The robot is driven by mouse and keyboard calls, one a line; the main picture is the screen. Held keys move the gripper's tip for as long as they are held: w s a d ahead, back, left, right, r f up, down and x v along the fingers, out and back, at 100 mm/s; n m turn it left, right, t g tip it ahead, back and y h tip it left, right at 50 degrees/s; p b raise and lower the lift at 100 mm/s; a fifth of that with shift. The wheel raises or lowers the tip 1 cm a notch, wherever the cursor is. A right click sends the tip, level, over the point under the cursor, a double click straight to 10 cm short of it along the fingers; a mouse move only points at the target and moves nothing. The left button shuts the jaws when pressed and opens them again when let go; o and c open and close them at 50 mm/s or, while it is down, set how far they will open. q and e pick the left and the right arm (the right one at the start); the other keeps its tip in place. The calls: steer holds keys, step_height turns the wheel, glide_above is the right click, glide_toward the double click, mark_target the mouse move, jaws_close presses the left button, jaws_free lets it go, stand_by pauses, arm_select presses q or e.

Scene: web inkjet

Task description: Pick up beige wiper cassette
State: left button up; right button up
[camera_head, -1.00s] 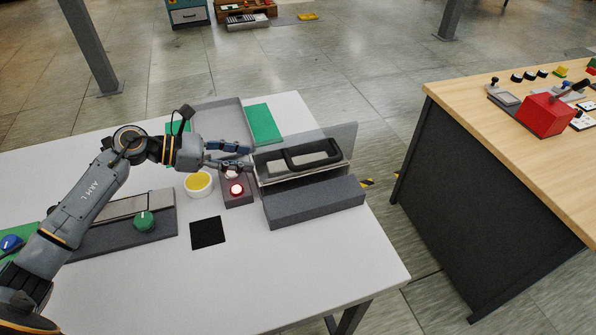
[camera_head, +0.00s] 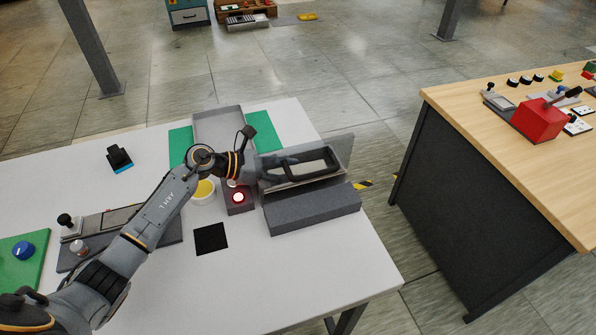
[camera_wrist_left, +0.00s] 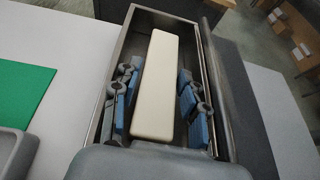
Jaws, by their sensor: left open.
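The beige wiper cassette (camera_wrist_left: 158,80) is a long, pale block with rounded edges, lying in a narrow metal-walled bay (camera_wrist_left: 116,62) in the left wrist view. My left gripper (camera_wrist_left: 159,92) is open, with blue finger pads on both long sides of the cassette. Small gaps show between the pads and the cassette. In the head view my left gripper (camera_head: 295,160) reaches into the grey station (camera_head: 312,209) with the black handle frame. I cannot make out the cassette there. My right gripper is not in view.
A red-lit button box (camera_head: 238,203), a white cup with yellow contents (camera_head: 204,191) and a black square pad (camera_head: 211,238) are close by. A grey tray (camera_head: 218,120) lies behind. The white table's front right is clear. A wooden-topped bench (camera_head: 480,110) stands right.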

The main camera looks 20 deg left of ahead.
arm_select(q)
steer(key=shift+a, duration=0.1)
steer(key=shift+c, duration=0.5)
steer(key=c, duration=0.7)
jaws_close()
steer(key=shift+r, duration=0.1)
